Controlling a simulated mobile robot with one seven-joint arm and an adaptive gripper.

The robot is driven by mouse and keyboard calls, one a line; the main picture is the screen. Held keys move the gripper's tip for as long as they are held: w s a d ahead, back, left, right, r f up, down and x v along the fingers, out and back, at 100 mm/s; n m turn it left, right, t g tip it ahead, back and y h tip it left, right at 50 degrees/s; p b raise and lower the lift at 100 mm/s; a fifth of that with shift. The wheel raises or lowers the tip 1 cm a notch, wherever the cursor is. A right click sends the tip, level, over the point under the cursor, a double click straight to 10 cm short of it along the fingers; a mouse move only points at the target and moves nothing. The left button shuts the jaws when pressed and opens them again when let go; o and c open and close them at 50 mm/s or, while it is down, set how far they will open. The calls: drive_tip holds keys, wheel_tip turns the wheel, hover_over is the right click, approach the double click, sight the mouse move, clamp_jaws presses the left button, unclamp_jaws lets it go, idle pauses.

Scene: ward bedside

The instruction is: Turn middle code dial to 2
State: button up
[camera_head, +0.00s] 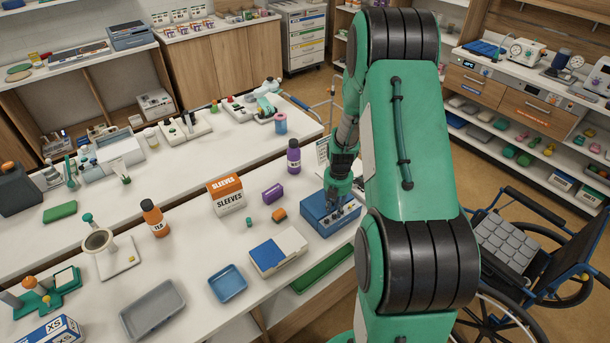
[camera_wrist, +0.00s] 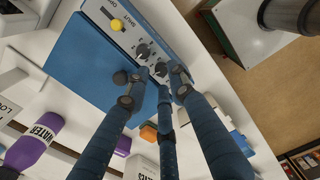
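A blue box with a pale control face (camera_wrist: 98,18) fills the top of the wrist view; it also shows in the head view (camera_head: 318,217) near the bench's right edge. The face carries a yellow knob (camera_wrist: 117,25) and a row of dark round dials. One dial (camera_wrist: 143,50) stands clear of my fingers. Another dial (camera_wrist: 162,70) lies between my fingertips. My gripper (camera_wrist: 160,73) is partly open around it, with narrow gaps on both sides; contact is unclear. Any dial further along is hidden by the right finger. The dial numbers are too small to read.
A purple bottle marked WATER (camera_wrist: 34,142) stands beside the box; it also shows in the head view (camera_head: 293,157). A purple block (camera_head: 273,193), an orange block (camera_head: 279,214) and a blue-and-white box (camera_head: 278,250) lie left of the blue box. A wheelchair (camera_head: 520,255) stands right of the bench.

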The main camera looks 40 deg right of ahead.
wheel_tip(320, 180, up, 13)
drive_tip(key=s+a+r+m+t+b, duration=0.1)
drive_tip(key=a+r+m, duration=0.5)
drive_tip(key=a+r, duration=0.8)
drive_tip(key=shift+a+t+h+b, duration=0.3)
drive_tip(key=shift+a+t+h, duration=0.1)
drive_tip(key=shift+a, duration=0.15)
drive_tip(key=shift+s, duration=0.1)
drive_tip(key=shift+d, duration=0.1)
drive_tip(key=shift+c, duration=0.2)
drive_tip(key=n+g+p, duration=0.3)
drive_tip(key=n+p, duration=0.2)
drive_tip(key=n, duration=0.2)
hover_over(333, 216)
drive_tip(key=w, duration=0.1)
wheel_tip(333, 216, down, 15)
drive_tip(key=shift+d+y, duration=0.35)
drive_tip(key=shift+y, duration=0.05)
drive_tip(key=shift+w+f, duration=0.1)
drive_tip(key=shift+f, duration=0.05)
